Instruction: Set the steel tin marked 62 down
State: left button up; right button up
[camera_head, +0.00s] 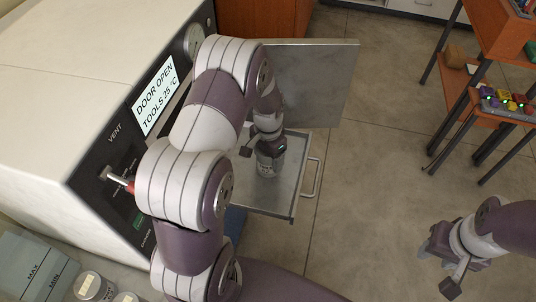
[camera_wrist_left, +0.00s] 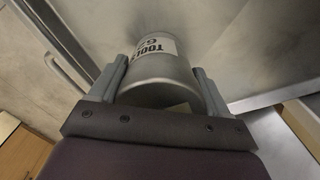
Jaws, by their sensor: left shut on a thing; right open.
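In the left wrist view the tin (camera_wrist_left: 160,70) lies between the two fingers, with a white label reading "TOOLS" and a partly visible number starting with 6. Whether the tin's base touches the shelf, I cannot tell. My right gripper (camera_head: 443,262) is open and empty at the lower right, over the floor and away from the shelf.
The incubator (camera_head: 90,60) stands at left; its display (camera_head: 158,95) reads "DOOR OPEN, TOOLS 25 °C". Its open metal door (camera_head: 315,80) rises behind the shelf. The shelf has a front handle (camera_head: 314,178). Another tin (camera_head: 90,286) stands at lower left. An orange stand (camera_head: 490,110) is at right.

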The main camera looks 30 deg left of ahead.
pick_arm(q)
jog(key=shift+s+d+f, duration=0.1)
jog(key=o, duration=1.2)
notch_tip(320, 180, up, 12)
jog(key=shift+r, duration=0.1)
jog(key=s+d+n, duration=0.1)
jog(key=s+d, duration=0.1)
jog(key=s, duration=0.2)
jog(key=s+d+n+t, duration=0.1)
jog(key=s+d, duration=0.2)
jog(key=s, duration=0.2)
jog(key=s+d+n, duration=0.1)
jog(key=s+d, duration=0.1)
jog(key=s, duration=0.2)
jog(key=shift+s+d+r+n, duration=0.25)
jog(key=shift+s+d+n, duration=0.05)
jog(key=shift+d+n, duration=0.1)
